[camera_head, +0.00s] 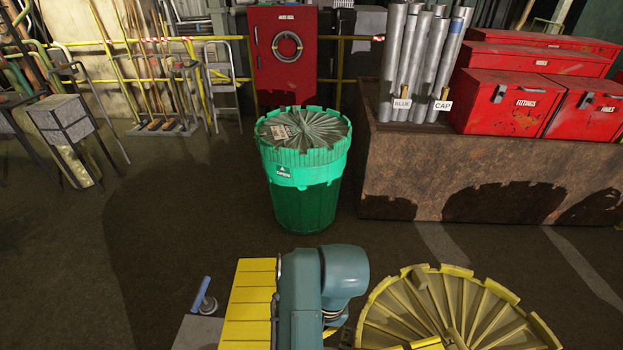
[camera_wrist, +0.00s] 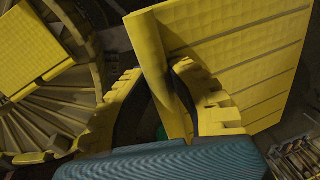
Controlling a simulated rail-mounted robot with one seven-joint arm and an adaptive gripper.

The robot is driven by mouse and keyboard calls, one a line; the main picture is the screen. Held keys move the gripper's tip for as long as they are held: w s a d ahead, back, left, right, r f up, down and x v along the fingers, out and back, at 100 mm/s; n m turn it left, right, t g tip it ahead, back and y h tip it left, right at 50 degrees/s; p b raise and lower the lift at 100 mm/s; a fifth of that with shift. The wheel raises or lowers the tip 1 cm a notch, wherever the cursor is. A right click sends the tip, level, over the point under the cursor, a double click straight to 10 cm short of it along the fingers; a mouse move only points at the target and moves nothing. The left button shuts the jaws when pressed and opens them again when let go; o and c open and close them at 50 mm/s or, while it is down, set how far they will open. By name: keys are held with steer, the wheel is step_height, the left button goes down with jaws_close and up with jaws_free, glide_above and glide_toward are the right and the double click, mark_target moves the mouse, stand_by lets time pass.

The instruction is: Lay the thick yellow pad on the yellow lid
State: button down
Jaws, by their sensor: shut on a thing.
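The yellow lid (camera_head: 480,308) is a round ribbed disc at the lower right of the head view, cut off by the frame; it also fills the left of the wrist view (camera_wrist: 55,120). My gripper (camera_wrist: 165,95) is shut on the edge of a thick yellow pad (camera_wrist: 150,50). A broad yellow face with dark lines spreads right from that edge and appears joined to it. A similar lined yellow face (camera_head: 250,300) shows left of my arm in the head view. A second yellow square (camera_wrist: 35,40) lies over the lid. My fingertips are hidden in the head view.
A green drum with a ribbed green lid (camera_head: 303,150) stands ahead. A brown bench (camera_head: 470,175) with pipes and red boxes is at the right. A grey surface with a blue-handled tool (camera_head: 203,298) is at lower left. The floor around the drum is clear.

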steer(key=r+p, duration=0.3)
steer(key=p, duration=0.3)
steer(key=s+r+p, duration=0.1)
steer(key=r+p, duration=0.1)
steer(key=p, duration=0.5)
steer(key=s+r+p, duration=0.1)
steer(key=r+p, duration=0.2)
steer(key=p, duration=0.3)
steer(key=shift+a+r, duration=0.1)
steer(key=shift+r, duration=0.2)
steer(key=s+r+p, duration=0.8)
steer(key=r+p, duration=0.2)
steer(key=p, duration=1)
steer(key=shift+s+r, duration=0.15)
steer(key=shift+s, duration=0.25)
